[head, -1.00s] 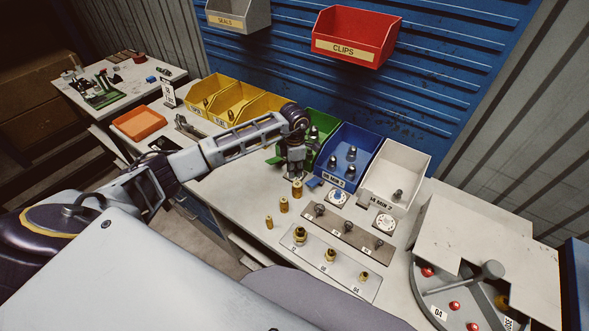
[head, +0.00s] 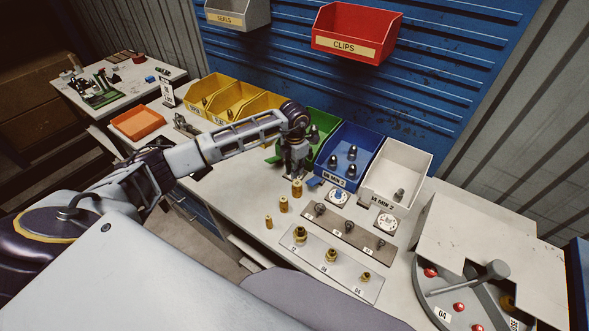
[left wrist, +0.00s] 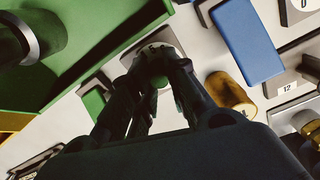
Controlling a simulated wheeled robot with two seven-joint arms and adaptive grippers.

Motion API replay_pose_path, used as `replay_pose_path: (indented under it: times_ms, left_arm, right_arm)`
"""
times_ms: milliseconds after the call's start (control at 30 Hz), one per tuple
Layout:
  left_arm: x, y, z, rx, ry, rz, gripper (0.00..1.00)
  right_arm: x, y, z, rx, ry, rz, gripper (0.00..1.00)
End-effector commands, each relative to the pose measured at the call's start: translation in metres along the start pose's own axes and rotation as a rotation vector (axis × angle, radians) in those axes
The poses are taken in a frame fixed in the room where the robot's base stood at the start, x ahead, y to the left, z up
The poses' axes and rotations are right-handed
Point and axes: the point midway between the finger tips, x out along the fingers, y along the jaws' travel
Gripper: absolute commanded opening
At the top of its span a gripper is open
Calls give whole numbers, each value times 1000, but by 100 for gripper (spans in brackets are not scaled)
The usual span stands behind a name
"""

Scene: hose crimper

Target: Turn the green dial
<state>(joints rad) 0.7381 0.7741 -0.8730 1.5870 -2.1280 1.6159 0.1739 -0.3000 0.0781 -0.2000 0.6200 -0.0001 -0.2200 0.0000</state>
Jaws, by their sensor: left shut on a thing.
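The green dial (left wrist: 160,82) shows only as a small bit of green between my fingers in the left wrist view, with part of its pale round plate (left wrist: 152,53) behind it. My left gripper (head: 296,171) points down in front of the green bin (head: 318,140). In the left wrist view its fingers (left wrist: 161,75) are shut on the green dial from both sides. In the head view the gripper hides the dial, so its angle cannot be read. My right gripper is not in view.
A blue dial (head: 339,196) and a white dial (head: 386,223) stand to the right, before the blue bin (head: 345,152) and white bin (head: 405,170). Brass fittings (head: 297,188) stand close in front of the gripper. Fitting plates (head: 316,262) lie nearer me.

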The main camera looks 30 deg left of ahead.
Motion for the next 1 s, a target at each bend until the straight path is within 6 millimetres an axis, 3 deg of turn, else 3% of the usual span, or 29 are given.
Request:
replay_pose_path:
  times_ms: [467, 500, 633, 1000]
  left_arm:
    - [-1, 0, 0, -21, -2, 0, 0]
    - [-1, 0, 0, -20, -2, 0, 19]
    - [-1, 0, 0, -20, -1, 0, 36]
    - [-1, 0, 0, -20, -1, 0, 38]
  right_arm:
    - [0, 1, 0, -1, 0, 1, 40]
    - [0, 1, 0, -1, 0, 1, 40]
    - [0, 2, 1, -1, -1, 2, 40]
    - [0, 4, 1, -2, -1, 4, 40]
